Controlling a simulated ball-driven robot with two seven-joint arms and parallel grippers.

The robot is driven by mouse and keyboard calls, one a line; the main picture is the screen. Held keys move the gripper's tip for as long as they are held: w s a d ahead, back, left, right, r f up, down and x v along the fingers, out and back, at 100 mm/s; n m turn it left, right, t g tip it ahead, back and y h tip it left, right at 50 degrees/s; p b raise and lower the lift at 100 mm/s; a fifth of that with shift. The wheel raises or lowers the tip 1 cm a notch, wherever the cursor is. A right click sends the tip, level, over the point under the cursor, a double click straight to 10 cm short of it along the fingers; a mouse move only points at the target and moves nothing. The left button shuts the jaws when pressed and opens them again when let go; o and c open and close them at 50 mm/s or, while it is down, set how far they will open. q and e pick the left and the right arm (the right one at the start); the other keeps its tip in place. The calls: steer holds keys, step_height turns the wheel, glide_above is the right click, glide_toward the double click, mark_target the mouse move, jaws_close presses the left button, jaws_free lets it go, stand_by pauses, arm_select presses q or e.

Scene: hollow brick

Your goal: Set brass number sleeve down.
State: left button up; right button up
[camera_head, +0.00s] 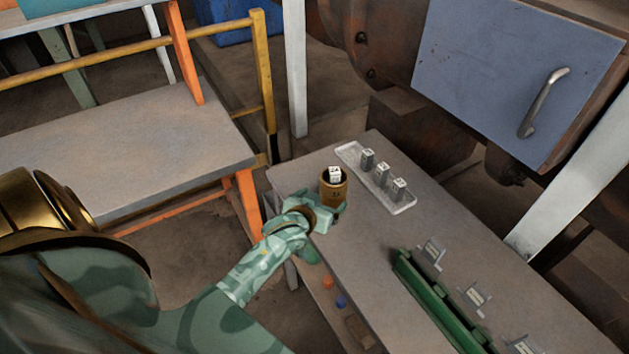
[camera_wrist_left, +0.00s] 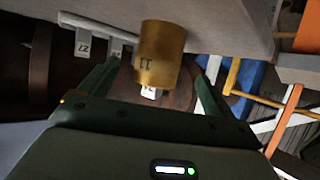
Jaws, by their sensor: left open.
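The brass number sleeve (camera_head: 334,194) stands upright near the left edge of the grey table (camera_head: 420,237), beside the clear tray. A white-topped number block (camera_head: 334,174) sticks out of its top, so the sleeve is around it. My left gripper (camera_head: 328,215) is at the sleeve, in front of it in the head view. In the left wrist view, which is upside down, the sleeve (camera_wrist_left: 160,56) shows a number like 11 between the two spread fingers (camera_wrist_left: 153,88), which look apart from it. The sleeve's base seems to rest on the table. My right gripper is out of view.
A clear tray (camera_head: 404,207) holds several grey blocks with white number tops, right of the sleeve. A green rail (camera_head: 436,301) and several number plates (camera_head: 475,295) are nearer the front. A machine with a blue-grey door (camera_head: 490,75) stands behind. A lower shelf holds small coloured items.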

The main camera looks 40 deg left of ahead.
arm_select(q)
steer(key=shift+p+v, duration=0.4)
steer(key=shift+v, duration=1.95)
